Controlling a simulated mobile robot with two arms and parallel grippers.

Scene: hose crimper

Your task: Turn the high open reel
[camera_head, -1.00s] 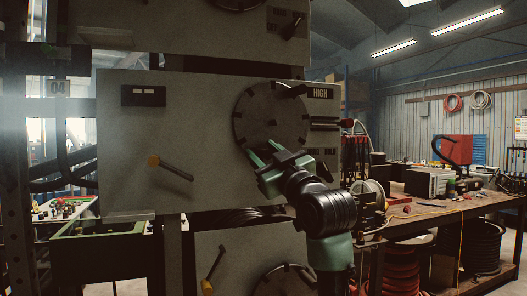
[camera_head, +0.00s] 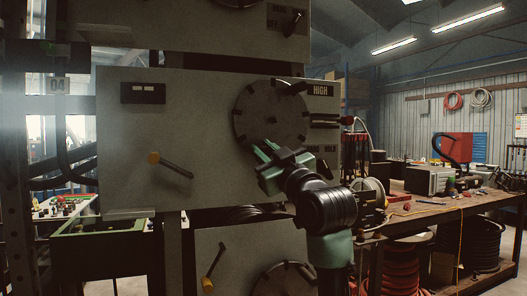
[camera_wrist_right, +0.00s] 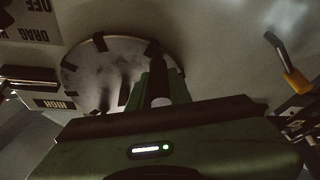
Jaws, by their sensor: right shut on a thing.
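The high reel is a round dark disc (camera_head: 262,112) with dark marks around its rim, on the middle grey panel. The HIGH label (camera_head: 320,91) is at its upper right. The disc shows upside down in the wrist view (camera_wrist_right: 95,68). My right gripper (camera_head: 266,152) is at the disc's lower edge, its green fingers pointing up and left. In the wrist view it is shut on a dark crank handle (camera_wrist_right: 177,88) with a pale collar, in front of the disc's edge. The fingers partly hide the grip. My left gripper is not in view.
A yellow-tipped lever (camera_head: 176,165) sticks out of the panel left of the disc. Dark bars and drag labels are right of it. Similar panels lie above and below. A cluttered workbench (camera_head: 430,207) stands at the right.

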